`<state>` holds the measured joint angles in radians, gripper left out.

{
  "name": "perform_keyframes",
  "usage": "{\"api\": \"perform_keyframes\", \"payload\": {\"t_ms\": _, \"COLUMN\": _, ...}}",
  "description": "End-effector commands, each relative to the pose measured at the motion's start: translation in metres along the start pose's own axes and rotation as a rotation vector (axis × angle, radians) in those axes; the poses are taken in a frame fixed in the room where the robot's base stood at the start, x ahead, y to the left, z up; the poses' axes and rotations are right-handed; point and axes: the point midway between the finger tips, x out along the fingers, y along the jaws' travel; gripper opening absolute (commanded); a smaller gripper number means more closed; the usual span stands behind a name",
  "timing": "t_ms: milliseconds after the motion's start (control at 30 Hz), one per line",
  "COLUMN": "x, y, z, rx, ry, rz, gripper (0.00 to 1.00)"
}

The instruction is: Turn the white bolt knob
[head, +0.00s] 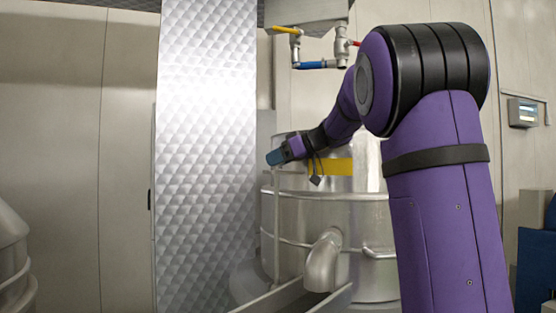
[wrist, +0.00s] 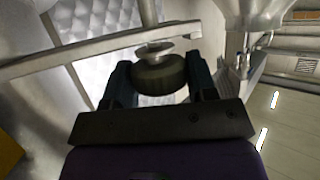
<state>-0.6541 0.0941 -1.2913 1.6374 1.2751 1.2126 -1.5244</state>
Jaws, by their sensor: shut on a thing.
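In the wrist view, a dark, round, thick knob (wrist: 160,75) sits between the two fingers of my gripper (wrist: 160,82), which is shut on its sides. A pale metal disc and stem (wrist: 153,52) stand out from the knob towards a metal bar. The knob looks dark olive here, not white, perhaps from shadow. In the head view, my gripper (head: 275,157) is small and far off, beside the upper part of a steel vessel, and the knob cannot be made out there.
A pale metal bar (wrist: 95,47) runs just beyond the knob. A quilted metal panel (head: 205,150) stands left of the gripper. The steel vessel (head: 335,215) with a pipe elbow (head: 322,262) is behind and below. Valves with coloured handles (head: 310,65) hang above.

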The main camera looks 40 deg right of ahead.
Motion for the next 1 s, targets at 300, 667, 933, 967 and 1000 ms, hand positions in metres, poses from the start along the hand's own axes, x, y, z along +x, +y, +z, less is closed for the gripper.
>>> {"api": "perform_keyframes", "payload": {"t_ms": 300, "x": 0.001, "y": 0.000, "z": 0.002, "rx": 0.001, "ry": -0.006, "rz": -0.003, "gripper": 0.28}}
{"api": "perform_keyframes", "payload": {"t_ms": 667, "x": 0.001, "y": 0.000, "z": 0.001, "rx": 0.000, "ry": -0.003, "rz": -0.002, "gripper": 0.78}}
{"api": "perform_keyframes", "payload": {"t_ms": 933, "x": -0.010, "y": 0.000, "z": 0.000, "rx": 0.000, "ry": 0.000, "rz": -0.002, "gripper": 0.78}}
{"api": "perform_keyframes", "payload": {"t_ms": 967, "x": -0.013, "y": 0.000, "z": 0.000, "rx": 0.000, "ry": 0.001, "rz": -0.002, "gripper": 0.78}}
{"api": "perform_keyframes", "payload": {"t_ms": 1000, "x": -0.018, "y": 0.000, "z": 0.000, "rx": 0.001, "ry": 0.002, "rz": -0.002, "gripper": 0.78}}
